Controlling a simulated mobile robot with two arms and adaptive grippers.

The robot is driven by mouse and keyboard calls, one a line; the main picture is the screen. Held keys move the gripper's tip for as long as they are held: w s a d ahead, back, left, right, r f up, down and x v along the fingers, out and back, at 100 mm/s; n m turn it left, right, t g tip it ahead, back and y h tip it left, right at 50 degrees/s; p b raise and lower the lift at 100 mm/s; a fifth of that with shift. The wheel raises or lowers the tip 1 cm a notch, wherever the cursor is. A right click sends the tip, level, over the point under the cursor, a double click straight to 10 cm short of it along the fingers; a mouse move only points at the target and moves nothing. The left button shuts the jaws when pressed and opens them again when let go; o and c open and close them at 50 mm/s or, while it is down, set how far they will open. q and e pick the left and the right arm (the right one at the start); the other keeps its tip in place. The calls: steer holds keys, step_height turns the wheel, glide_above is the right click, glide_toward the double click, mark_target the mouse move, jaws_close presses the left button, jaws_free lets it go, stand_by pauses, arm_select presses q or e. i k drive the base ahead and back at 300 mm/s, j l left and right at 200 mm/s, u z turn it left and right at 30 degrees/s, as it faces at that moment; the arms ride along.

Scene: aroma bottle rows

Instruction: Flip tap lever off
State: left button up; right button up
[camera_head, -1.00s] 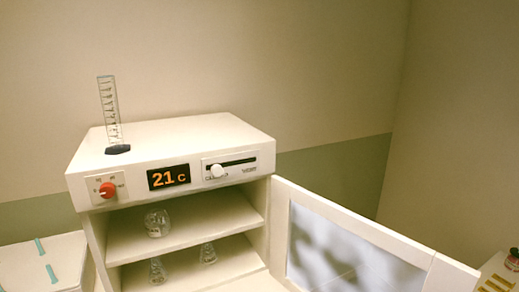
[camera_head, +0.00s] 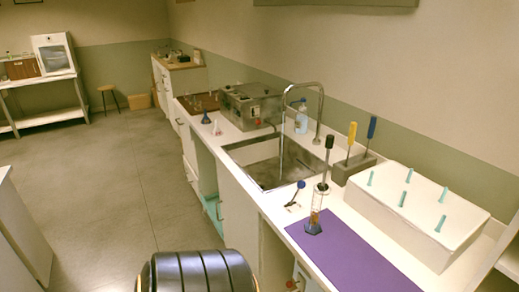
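A tall chrome tap (camera_head: 321,100) arches over the sink (camera_head: 262,175), which is set into the white counter. A thin streak runs down from its spout into the basin, seemingly water. A small lever with a blue knob (camera_head: 301,184) stands on the counter at the sink's near edge, tilted; it is likely the tap lever. Neither of my grippers shows in the head view.
A holder with yellow and blue-handled tools (camera_head: 352,165) and a white box with teal pegs (camera_head: 410,215) stand right. Grey floor (camera_head: 110,190) is clear at left.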

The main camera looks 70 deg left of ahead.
mark_target(301, 184)
steer(key=u, duration=1.85)
